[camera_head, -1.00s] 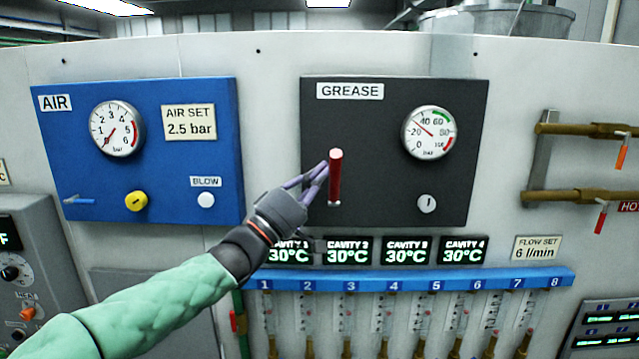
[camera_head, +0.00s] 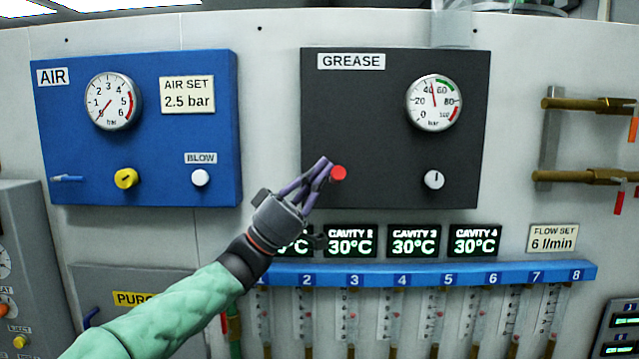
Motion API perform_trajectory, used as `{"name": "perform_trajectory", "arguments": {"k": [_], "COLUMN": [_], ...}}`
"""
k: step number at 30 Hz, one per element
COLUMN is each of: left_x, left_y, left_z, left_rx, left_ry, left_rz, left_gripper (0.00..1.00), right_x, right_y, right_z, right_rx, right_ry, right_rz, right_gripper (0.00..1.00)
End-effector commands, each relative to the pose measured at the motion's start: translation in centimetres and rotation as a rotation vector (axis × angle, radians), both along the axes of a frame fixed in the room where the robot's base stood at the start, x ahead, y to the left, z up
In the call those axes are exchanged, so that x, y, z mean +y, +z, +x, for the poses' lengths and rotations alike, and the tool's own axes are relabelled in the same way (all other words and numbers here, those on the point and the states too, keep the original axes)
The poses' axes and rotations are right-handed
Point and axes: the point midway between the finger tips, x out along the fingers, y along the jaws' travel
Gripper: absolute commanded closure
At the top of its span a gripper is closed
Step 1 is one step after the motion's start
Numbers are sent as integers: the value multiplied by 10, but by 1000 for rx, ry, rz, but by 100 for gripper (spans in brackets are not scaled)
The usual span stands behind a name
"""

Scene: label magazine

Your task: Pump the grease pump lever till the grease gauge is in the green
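The dark grease panel (camera_head: 390,140) carries a round grease gauge (camera_head: 434,103). Its needle points almost straight up, between 40 and 60, just left of the green arc. The red grease pump lever (camera_head: 338,173) shows nearly end-on as a round red tip pointing toward me; its shaft is mostly hidden. My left gripper (camera_head: 322,175) is at the lever's left side, its purple fingertips close together right beside the red tip. I cannot tell whether they touch or grip it. My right gripper is not in view.
A white knob (camera_head: 433,180) sits right of the lever. The blue air panel (camera_head: 215,130) is to the left. Below are cavity displays (camera_head: 414,241) and a blue rail (camera_head: 420,272) with flow tubes.

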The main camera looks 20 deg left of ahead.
Motion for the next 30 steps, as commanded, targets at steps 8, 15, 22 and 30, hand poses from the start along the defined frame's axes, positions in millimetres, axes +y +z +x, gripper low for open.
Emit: {"name": "perform_trajectory", "arguments": {"k": [8,15,22,30], "left_x": [-3,-4,-4,-4], "left_y": [-17,-20,-20,-21], "left_z": [-1,-2,-1,-1], "left_rx": [-31,-28,-27,-25], "left_ry": [-3,-4,-5,-5], "left_rz": [15,16,15,16], "left_gripper": [100,100,100,100], "right_x": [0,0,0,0], "right_y": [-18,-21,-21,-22], "right_z": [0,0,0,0], "right_rx": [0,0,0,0], "right_ry": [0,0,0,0], "right_rz": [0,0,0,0], "right_gripper": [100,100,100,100]}}
